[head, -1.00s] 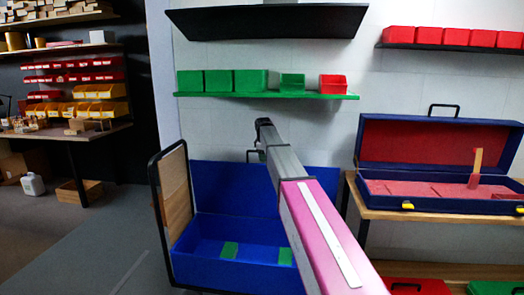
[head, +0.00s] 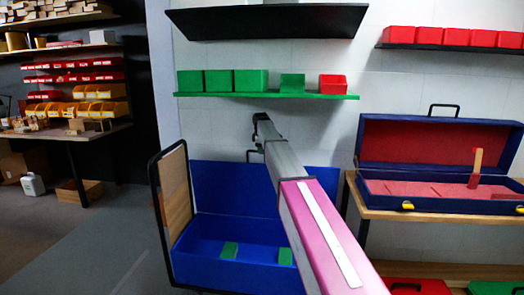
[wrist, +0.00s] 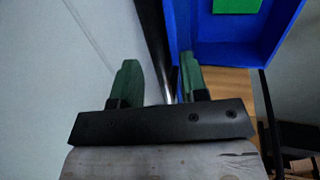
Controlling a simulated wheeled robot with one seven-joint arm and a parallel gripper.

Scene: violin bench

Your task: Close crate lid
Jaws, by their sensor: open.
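The blue crate (head: 205,264) stands open on a black-framed trolley, with green blocks on its floor. Its blue lid (head: 225,184) is raised upright along the back, with a dark handle at its top edge, partly behind my arm. My gripper (head: 258,121) is above the lid's top edge, near the wall. In the wrist view my gripper (wrist: 158,66) shows two green fingers spread apart. A dark narrow bar runs between and beyond them; I cannot tell whether it is the lid's edge. The crate's interior (wrist: 212,35) shows beyond the right finger.
A trolley end panel (head: 175,190) rises left of the crate. A green shelf (head: 230,96) with bins hangs above my gripper. An open blue case (head: 440,203) with red lining sits on a bench at right. Floor (head: 80,240) at left is free.

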